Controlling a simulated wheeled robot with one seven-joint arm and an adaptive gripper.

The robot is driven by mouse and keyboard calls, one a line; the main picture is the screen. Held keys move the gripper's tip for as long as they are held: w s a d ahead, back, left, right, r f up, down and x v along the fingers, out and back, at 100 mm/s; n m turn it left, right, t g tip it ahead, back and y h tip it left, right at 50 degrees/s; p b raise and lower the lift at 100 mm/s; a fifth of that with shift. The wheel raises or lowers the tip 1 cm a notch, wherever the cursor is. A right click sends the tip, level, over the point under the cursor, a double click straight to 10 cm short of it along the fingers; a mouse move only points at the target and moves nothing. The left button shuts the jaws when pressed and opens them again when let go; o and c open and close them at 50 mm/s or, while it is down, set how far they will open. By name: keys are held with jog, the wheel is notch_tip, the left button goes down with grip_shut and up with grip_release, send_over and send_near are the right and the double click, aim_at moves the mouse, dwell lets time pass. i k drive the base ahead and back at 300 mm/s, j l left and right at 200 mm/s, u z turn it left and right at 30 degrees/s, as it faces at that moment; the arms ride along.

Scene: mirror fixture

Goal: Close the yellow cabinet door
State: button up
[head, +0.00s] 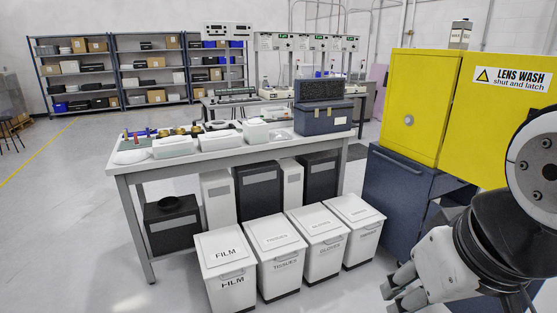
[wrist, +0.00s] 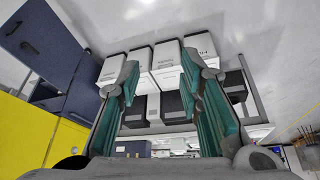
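The yellow cabinet (head: 480,110) stands at the right in the head view, on a dark blue base. Its left yellow panel (head: 412,85) carries a round pale knob (head: 409,120). The right panel carries a "LENS WASH shut and latch" label (head: 512,78). I cannot tell which panel is the door or how far it stands open. My arm hides the right part. Yellow also shows at the lower left of the wrist view (wrist: 30,140). My gripper (head: 400,288) is low, in front of the base and apart from the cabinet. Its fingers are spread and empty in the wrist view (wrist: 160,72).
The dark blue base (head: 395,195) has panels with a gap between them, also seen in the wrist view (wrist: 45,45). Several white lidded bins (head: 225,265) stand left of my gripper, before a loaded workbench (head: 135,178).

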aim_at(495, 93)
jog(key=i+z, duration=0.25)
jog(key=z, duration=0.2)
jog(key=i+z, duration=0.2)
jog(key=z, duration=0.25)
jog(key=i+z, duration=0.25)
jog(key=z, duration=0.2)
jog(key=i+j+z, duration=0.1)
jog(key=j, duration=0.3)
jog(key=i+j+z, duration=0.15)
jog(key=j, duration=0.3)
jog(key=j+z, duration=0.1)
jog(key=j, duration=0.35)
jog(key=i+j+z, duration=0.15)
jog(key=j, duration=0.3)
